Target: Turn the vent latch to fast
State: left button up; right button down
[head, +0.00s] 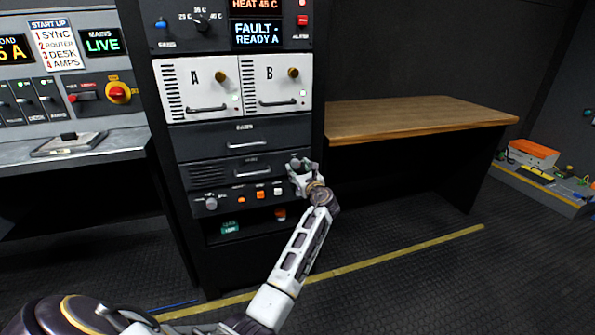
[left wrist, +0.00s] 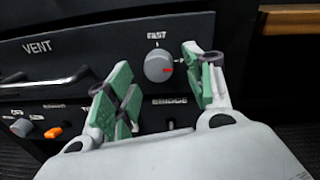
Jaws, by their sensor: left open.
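The vent latch is a round grey knob (left wrist: 158,67) on the dark panel marked VENT (left wrist: 60,62). The word FAST (left wrist: 156,35) is printed above it. A red mark on the knob's face sits on its right side, so it does not point up at FAST. My left gripper (left wrist: 157,62) is open, with a green-padded finger on each side of the knob in the left wrist view. I cannot tell whether either finger touches it. In the head view the left gripper (head: 303,172) is at the right end of the vent drawer (head: 232,171) and partly covers the latch.
A bar handle (left wrist: 48,84) crosses the vent drawer left of the latch. Below are a BRIDGE switch (left wrist: 171,125), an orange switch (left wrist: 53,132) and a small knob (left wrist: 21,127). A wooden bench (head: 420,117) stands right of the rack. Floor below the bench is open.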

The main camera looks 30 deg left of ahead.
pick_arm(q)
jog(key=shift+x, duration=1)
pick_arm(e)
jog(key=shift+a+f, duration=0.1)
jog(key=shift+f, duration=0.45)
pick_arm(q)
jog(key=c, duration=1)
